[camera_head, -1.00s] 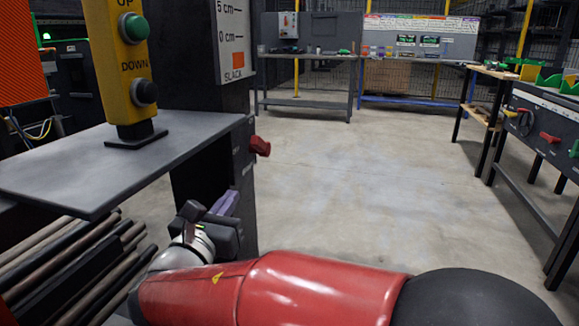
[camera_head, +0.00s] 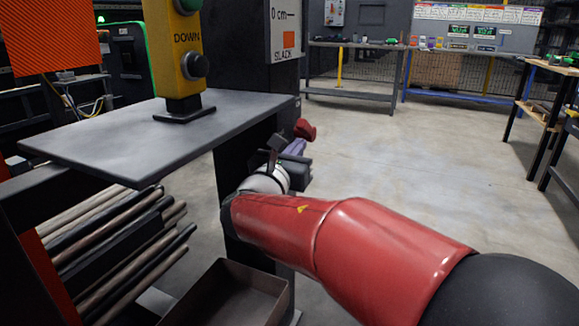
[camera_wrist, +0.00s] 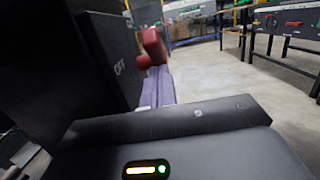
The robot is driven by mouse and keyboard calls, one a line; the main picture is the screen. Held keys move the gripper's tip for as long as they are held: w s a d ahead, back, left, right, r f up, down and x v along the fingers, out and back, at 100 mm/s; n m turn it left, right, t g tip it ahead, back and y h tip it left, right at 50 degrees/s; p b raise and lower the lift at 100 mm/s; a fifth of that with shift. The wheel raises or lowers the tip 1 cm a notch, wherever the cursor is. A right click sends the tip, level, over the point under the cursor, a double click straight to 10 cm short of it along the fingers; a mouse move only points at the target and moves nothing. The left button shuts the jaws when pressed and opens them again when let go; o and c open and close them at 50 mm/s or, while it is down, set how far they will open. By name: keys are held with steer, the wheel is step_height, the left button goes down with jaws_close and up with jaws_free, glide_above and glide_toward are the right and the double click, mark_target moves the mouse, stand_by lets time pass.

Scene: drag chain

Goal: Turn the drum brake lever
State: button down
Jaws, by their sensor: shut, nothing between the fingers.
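The red lever (camera_head: 304,130) sticks out from the right side of the black post below the grey shelf. It also shows in the wrist view (camera_wrist: 153,46), just beyond my fingertips, next to white lettering on the dark panel. My gripper (camera_head: 295,147) is shut and empty, with purple fingers pointing up toward the lever. In the wrist view the shut fingers (camera_wrist: 158,84) lie right below the lever; I cannot tell whether they touch it. The lever's mount is partly hidden.
The grey shelf (camera_head: 100,140) carries a yellow UP/DOWN button box (camera_head: 180,60). Dark rods (camera_head: 120,225) and an open brown bin (camera_head: 235,295) are below it. Open floor (camera_head: 420,160) lies to the right, with benches farther back.

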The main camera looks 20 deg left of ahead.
mark_target(302, 130)
steer(key=shift+w+r, duration=0.35)
steer(key=shift+r, duration=0.05)
steer(key=shift+w+r+p, duration=0.2)
steer(key=shift+r+p, duration=0.75)
steer(key=shift+r, duration=0.25)
steer(key=shift+f, duration=0.1)
